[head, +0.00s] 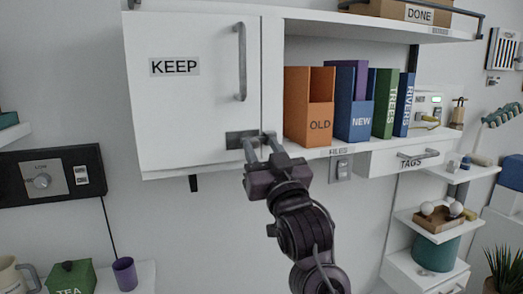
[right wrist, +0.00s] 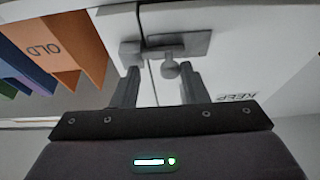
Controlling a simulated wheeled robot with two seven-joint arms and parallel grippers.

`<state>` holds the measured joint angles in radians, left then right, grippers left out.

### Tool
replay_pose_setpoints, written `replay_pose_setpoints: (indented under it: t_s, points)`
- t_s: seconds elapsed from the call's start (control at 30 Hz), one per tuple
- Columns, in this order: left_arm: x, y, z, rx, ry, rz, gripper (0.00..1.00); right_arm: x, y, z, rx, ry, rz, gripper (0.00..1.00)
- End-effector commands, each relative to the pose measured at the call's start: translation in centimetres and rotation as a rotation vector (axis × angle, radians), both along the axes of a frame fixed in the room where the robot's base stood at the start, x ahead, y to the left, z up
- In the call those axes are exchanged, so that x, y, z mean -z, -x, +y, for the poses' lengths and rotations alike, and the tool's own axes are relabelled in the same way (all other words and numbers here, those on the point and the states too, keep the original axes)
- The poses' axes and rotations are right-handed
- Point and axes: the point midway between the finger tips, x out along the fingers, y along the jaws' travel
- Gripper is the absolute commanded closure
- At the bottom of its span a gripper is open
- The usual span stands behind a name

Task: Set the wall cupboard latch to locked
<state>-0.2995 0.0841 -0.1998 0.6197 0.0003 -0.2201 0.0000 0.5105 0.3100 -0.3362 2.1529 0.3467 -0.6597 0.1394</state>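The wall cupboard door (head: 185,100), labelled KEEP, is closed. Its grey latch (head: 235,140) sits at the lower right corner of the door; it also shows in the right wrist view (right wrist: 195,44). A round latch knob (right wrist: 170,69) sticks out from the plate, and a small catch (right wrist: 130,48) sits across the door seam. My right gripper (head: 262,146) is open at the latch, reaching up from below. In the right wrist view the knob lies between the fingertips, nearer the right one. Whether it touches a finger, I cannot tell. My left gripper is not in view.
Upright orange (head: 297,105), blue, green and dark blue files stand on the shelf just right of the latch. The door's vertical handle (head: 241,62) is above it. A TAGS drawer (head: 385,162) is at right. Bare wall lies below the cupboard.

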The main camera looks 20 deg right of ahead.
Motion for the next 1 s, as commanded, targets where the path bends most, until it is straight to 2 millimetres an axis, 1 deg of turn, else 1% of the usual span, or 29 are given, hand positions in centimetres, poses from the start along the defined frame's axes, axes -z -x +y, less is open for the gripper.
replay_pose_setpoints:
  t_s: [0.17,0.27,0.37,0.5,0.7,0.83,1.0]
  points:
    - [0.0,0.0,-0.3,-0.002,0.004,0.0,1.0,0.0,0.0,0.1,-0.003,0.001,0.0,0.6]
    - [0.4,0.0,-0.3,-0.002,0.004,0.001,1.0,0.4,0.4,0.1,-0.003,0.0,0.0,0.6]
    - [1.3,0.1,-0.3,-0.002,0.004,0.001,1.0,1.1,1.5,0.0,-0.003,0.0,-0.001,0.6]
    - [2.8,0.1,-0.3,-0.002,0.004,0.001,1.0,2.2,3.8,-0.1,-0.002,0.0,0.0,0.6]
    - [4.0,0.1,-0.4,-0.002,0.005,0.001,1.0,3.1,6.4,-0.4,-0.001,-0.001,0.0,0.6]
    - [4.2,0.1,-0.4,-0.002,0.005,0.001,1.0,3.2,7.1,-0.4,0.001,0.0,0.001,0.6]
    - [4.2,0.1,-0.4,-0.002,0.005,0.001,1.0,3.1,7.2,-0.5,0.001,0.0,0.001,0.6]
